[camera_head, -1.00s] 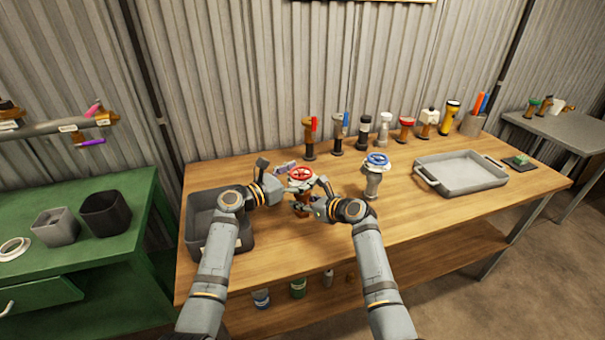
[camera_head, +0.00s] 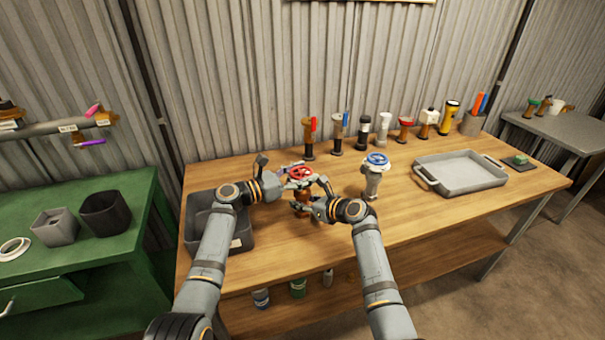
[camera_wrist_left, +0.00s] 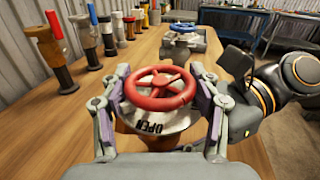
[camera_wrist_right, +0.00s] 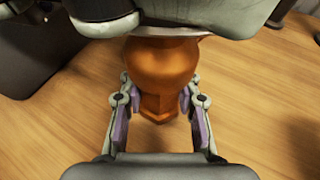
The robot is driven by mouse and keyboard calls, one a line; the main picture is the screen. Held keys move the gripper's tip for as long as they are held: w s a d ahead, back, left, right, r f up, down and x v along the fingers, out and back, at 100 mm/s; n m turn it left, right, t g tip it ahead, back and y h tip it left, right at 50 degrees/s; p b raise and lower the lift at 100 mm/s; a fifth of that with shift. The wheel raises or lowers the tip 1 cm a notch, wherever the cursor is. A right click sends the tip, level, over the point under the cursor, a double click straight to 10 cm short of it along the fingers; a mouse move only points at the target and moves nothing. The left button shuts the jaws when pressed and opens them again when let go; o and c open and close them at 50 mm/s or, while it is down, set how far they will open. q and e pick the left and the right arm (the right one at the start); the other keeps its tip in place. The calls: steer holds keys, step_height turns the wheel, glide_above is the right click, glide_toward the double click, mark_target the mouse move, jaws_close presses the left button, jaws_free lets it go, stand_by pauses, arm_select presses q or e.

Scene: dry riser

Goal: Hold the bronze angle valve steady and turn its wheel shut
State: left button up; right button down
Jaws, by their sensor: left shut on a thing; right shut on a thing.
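The bronze angle valve (camera_head: 304,212) stands upright on the wooden bench with a red handwheel (camera_head: 301,172) on top. In the left wrist view the red wheel (camera_wrist_left: 160,88) sits over a pale disc marked OPEN. My left gripper (camera_head: 296,180) is shut on the wheel, one finger on each side of it. My right gripper (camera_head: 310,206) is below, shut on the valve's bronze body, which also shows in the right wrist view (camera_wrist_right: 162,65). The lower part of the valve is partly hidden by my right gripper in the head view.
A grey valve with a blue wheel (camera_head: 377,162) stands just right. A dark bin (camera_head: 240,230) is at the left, a grey tray (camera_head: 462,170) at the right. Several fittings line the back by the wall. The bench front right of centre is clear.

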arm_select(q)
steer(key=m+g, duration=0.1)
steer(key=m+g+h, duration=0.1)
steer(key=g, duration=0.1)
steer(key=shift+w+a+h, duration=0.1)
steer(key=shift+w+h, duration=0.15)
steer(key=shift+h, duration=0.05)
steer(key=shift+s+m+g+h, duration=0.15)
steer(key=shift+m+g+h, duration=0.15)
steer(key=shift+m+g, duration=0.35)
steer(key=o, duration=1.2)
steer(key=shift+s+g, duration=0.1)
steer(key=shift+g, duration=0.15)
steer(key=shift+c, duration=0.2)
steer(key=v, duration=1.2)
steer(key=shift+f, duration=0.15)
